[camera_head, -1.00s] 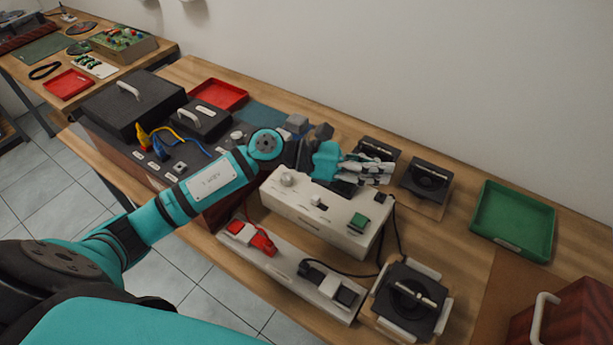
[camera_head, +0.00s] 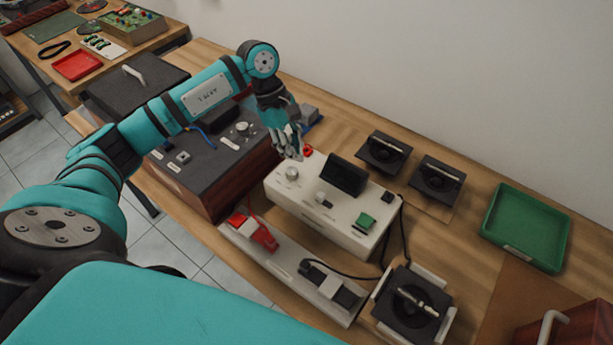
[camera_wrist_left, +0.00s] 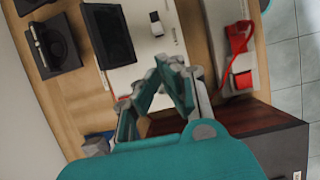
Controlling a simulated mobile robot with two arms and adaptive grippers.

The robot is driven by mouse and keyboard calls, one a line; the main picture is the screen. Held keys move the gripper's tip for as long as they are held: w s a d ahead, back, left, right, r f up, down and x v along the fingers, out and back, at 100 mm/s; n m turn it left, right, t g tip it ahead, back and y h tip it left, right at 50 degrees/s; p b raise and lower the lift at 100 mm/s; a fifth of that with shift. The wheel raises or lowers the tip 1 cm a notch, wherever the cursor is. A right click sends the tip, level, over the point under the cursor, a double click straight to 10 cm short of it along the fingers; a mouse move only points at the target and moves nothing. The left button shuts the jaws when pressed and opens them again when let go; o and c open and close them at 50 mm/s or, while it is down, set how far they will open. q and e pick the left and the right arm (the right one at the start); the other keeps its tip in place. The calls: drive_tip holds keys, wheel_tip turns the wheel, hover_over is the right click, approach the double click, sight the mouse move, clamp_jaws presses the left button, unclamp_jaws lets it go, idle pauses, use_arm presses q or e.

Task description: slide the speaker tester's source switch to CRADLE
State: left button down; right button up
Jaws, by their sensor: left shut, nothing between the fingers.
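The speaker tester is a white box (camera_head: 280,196) on the bench with a knob (camera_head: 292,173), a dark screen (camera_head: 345,177) and a green button (camera_head: 366,220). A small pale slide switch (camera_head: 322,198) sits on its top between knob and button; I take it as the source switch. Its label and setting are too small to read. The switch (camera_wrist_left: 156,26) also shows in the left wrist view, beyond my fingers. My left gripper (camera_head: 296,154) is shut and empty, pointing down near the tester's back left corner, by the knob. My right gripper is not in view.
A black speaker (camera_head: 408,303) sits in a holder at front right. Two more speakers (camera_head: 384,154) stand behind the tester. A white strip with red and black parts (camera_head: 300,270) lies in front. A dark-topped wooden box (camera_head: 215,165) stands left, a green tray (camera_head: 525,228) right.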

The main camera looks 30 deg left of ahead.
use_arm(q)
drive_tip(key=p, duration=0.3)
approach(312, 193)
drive_tip(key=x, duration=0.5)
drive_tip(key=shift+r, duration=0.1)
drive_tip(key=shift+x, duration=0.75)
